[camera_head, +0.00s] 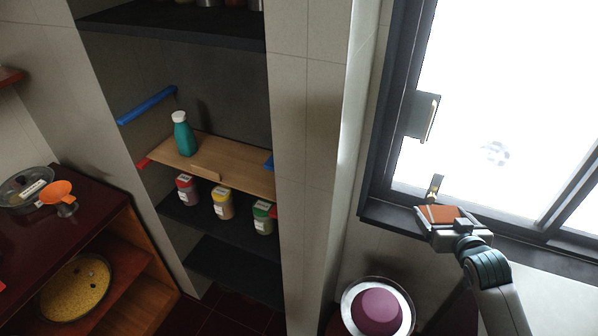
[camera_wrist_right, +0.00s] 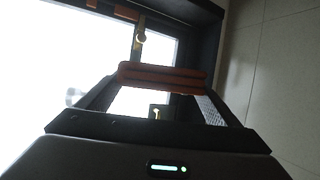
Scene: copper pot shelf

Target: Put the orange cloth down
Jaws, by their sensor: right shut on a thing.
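The orange cloth (camera_head: 441,213) is a flat orange-brown piece at the tip of my right gripper (camera_head: 447,220), in front of the window's lower frame in the head view. In the right wrist view the cloth (camera_wrist_right: 163,76) shows as a folded, layered band across the fingertips, and my right gripper (camera_wrist_right: 158,90) is shut on it. The window with its dark frame lies behind the cloth there. I cannot tell whether the cloth touches the sill. My left gripper is not in view.
A window (camera_head: 490,110) with a latch (camera_head: 423,115) is behind my right gripper. Below stands a round metal-rimmed vessel with a purple top (camera_head: 377,307). At left, a shelf niche holds a teal bottle (camera_head: 184,137) on a wooden board (camera_head: 235,166), with several jars below. An orange funnel (camera_head: 58,193) is farther left.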

